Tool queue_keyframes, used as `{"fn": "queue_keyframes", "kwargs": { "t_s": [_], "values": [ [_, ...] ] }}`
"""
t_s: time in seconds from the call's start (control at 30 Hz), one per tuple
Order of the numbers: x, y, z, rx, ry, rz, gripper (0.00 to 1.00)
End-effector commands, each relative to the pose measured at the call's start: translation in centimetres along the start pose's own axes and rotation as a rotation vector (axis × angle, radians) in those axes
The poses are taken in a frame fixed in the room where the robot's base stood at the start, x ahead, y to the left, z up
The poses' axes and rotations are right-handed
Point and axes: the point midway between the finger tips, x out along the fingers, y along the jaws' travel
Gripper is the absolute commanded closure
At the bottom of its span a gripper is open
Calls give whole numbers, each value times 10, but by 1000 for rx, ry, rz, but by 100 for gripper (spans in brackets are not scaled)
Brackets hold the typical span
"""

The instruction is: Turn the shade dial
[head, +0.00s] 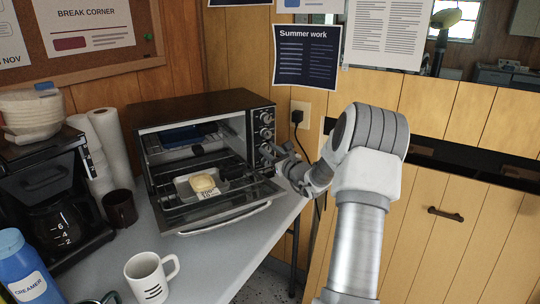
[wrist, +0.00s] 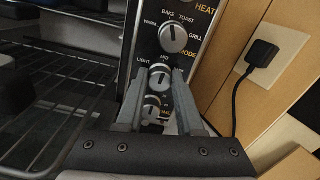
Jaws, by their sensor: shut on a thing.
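Which way the dial points is hard to tell. In the head view my gripper (head: 284,158) is at the right front of the toaster oven (head: 205,104), and it hides the lower knobs. The mode dial (wrist: 173,38) is just above the fingers, with its pointer near upright. A lower dial (wrist: 152,106) shows between the fingers.
The oven door (head: 225,207) is down, over the counter (head: 213,248). A black plug (wrist: 262,53) sits in the wall socket to the right of the panel. A white mug (head: 147,277) stands in front.

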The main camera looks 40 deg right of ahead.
Motion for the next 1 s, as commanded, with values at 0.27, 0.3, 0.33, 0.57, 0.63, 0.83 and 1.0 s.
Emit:
{"fn": "queue_keyframes", "kwargs": {
  "t_s": [0.27, 0.3, 0.33, 0.57, 0.63, 0.83, 1.0],
  "values": [
    [0, 1, 0, -83, 0, 1, 100],
    [0, 1, 0, -83, 0, 1, 100],
    [0, 1, 0, -82, 0, 1, 100],
    [0, 1, 0, -81, 0, 1, 46],
    [0, 1, 0, -81, 0, 0, 34],
    [0, 0, 0, -81, 0, 0, 34],
    [-4, 0, 0, -81, 0, -1, 34]
  ]
}}
